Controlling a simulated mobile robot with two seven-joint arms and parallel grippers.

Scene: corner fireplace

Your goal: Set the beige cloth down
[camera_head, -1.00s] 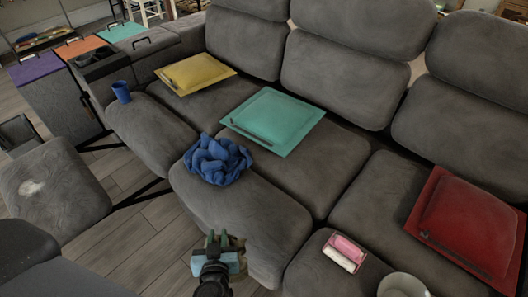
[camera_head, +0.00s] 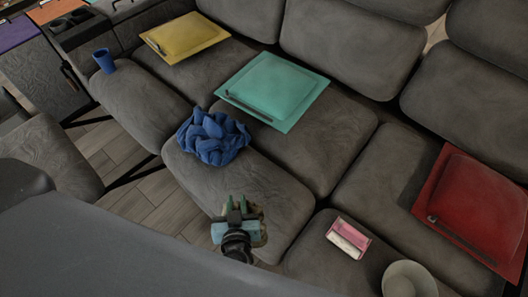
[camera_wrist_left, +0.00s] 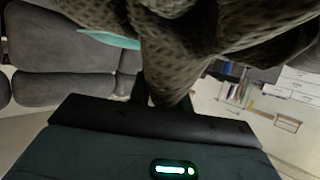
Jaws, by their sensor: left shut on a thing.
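My left gripper (camera_head: 237,203) is in the head view at the lower middle, over the front part of a grey sofa seat. It is shut on the beige cloth (camera_head: 258,214), of which only a small edge shows behind the fingers. In the left wrist view the cloth (camera_wrist_left: 195,40) is large, a patterned brownish beige, bunched at the fingers (camera_wrist_left: 160,92) and spread across the top. Most of the fingers are hidden there. I cannot tell whether the cloth touches the seat. My right gripper is not in view.
A crumpled blue cloth (camera_head: 213,137) lies on the seat left of the gripper. A pink-and-white box (camera_head: 348,238), a pale bowl (camera_head: 408,280) and a blue cup (camera_head: 104,61) stand nearby.

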